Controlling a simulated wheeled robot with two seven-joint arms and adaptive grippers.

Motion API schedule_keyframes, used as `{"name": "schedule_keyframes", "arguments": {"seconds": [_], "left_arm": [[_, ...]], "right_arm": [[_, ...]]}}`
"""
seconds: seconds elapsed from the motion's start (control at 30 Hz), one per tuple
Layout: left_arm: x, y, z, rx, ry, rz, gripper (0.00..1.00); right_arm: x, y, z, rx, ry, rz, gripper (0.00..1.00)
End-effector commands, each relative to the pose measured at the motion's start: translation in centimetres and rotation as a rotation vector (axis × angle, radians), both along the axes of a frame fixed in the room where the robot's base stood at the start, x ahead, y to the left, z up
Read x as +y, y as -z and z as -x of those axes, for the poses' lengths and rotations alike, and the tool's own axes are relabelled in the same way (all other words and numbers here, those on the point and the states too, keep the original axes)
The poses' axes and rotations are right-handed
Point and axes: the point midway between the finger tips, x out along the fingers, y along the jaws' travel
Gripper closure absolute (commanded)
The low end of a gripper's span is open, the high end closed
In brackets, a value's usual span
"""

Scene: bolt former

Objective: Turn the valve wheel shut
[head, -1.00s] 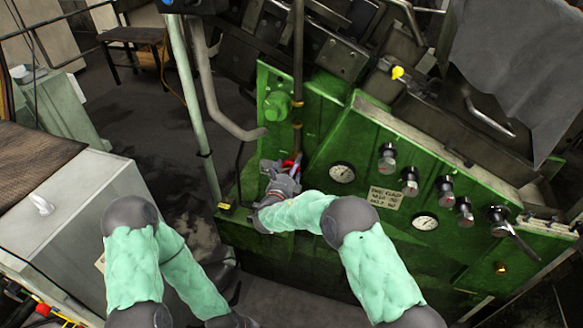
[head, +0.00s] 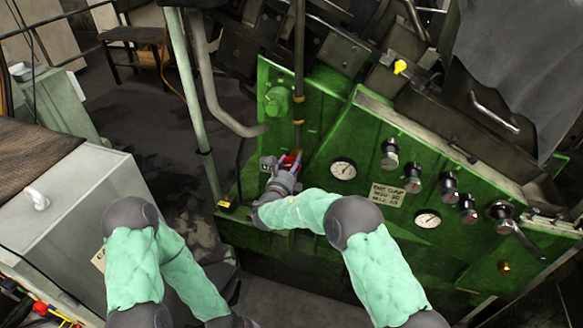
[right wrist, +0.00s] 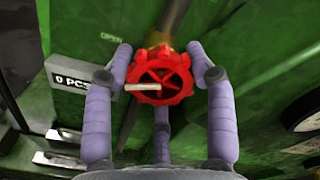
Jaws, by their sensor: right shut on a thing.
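The valve wheel (right wrist: 160,76) is red with spokes and sits on a pipe in front of the green machine panel. In the right wrist view it lies between the fingers of my right gripper (right wrist: 162,78), which is shut on its rim. A pale handle or pointer sticks out to the left across the wheel. In the head view the red wheel (head: 289,160) is partly hidden by my right gripper (head: 284,172). My left arm shows at the lower left of the head view, but its gripper is not clearly visible.
The green machine (head: 320,240) carries gauges (head: 343,170) and several black knobs (head: 412,178) to the right of the wheel. A vertical pipe (head: 299,70) runs down to the valve.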

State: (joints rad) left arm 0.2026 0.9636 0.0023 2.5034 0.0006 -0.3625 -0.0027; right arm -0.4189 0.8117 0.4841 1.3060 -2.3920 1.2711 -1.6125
Motion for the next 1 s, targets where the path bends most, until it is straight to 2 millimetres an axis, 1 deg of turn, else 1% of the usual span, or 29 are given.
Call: {"name": "schedule_keyframes", "arguments": {"seconds": [0.03, 1.0], "left_arm": [[0.0, 1.1, 0.0, 0.0, 0.0, 0.0, 0.6], [0.0, 14.9, 0.0, 0.0, 0.0, 0.0, 0.6]], "right_arm": [[-0.2, 0.5, 0.0, -0.011, 0.004, -0.032, 0.77], [-0.1, 1.0, 0.0, -0.288, 0.005, -0.896, 0.77]]}}
